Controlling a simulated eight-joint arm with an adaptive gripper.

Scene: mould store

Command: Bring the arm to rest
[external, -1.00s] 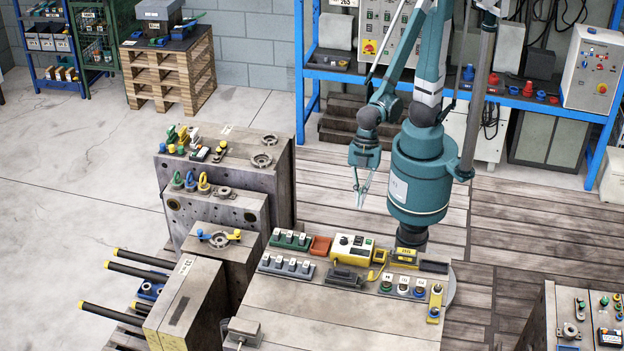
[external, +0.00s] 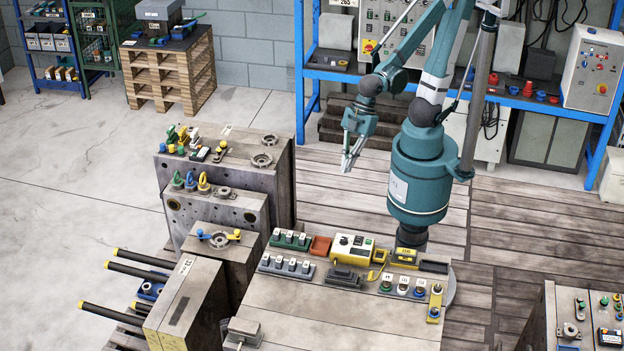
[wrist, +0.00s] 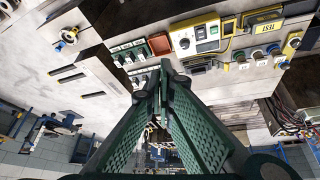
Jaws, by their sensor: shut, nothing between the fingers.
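My gripper (external: 348,164) hangs in the air in the external view, pointing down, behind the grey bench and to the right of the tall mould blocks. Its two fingers are together with nothing between them. In the wrist view my gripper (wrist: 164,75) shows as two green ribbed fingers meeting near the picture's middle. My gripper touches nothing in either view.
The bench (external: 320,325) carries button blocks, a yellow control box (external: 352,247) and a red tray (external: 320,246). Mould blocks (external: 225,170) stand to the left. Blue shelving (external: 300,75) stands behind. The plank floor beneath my gripper is clear.

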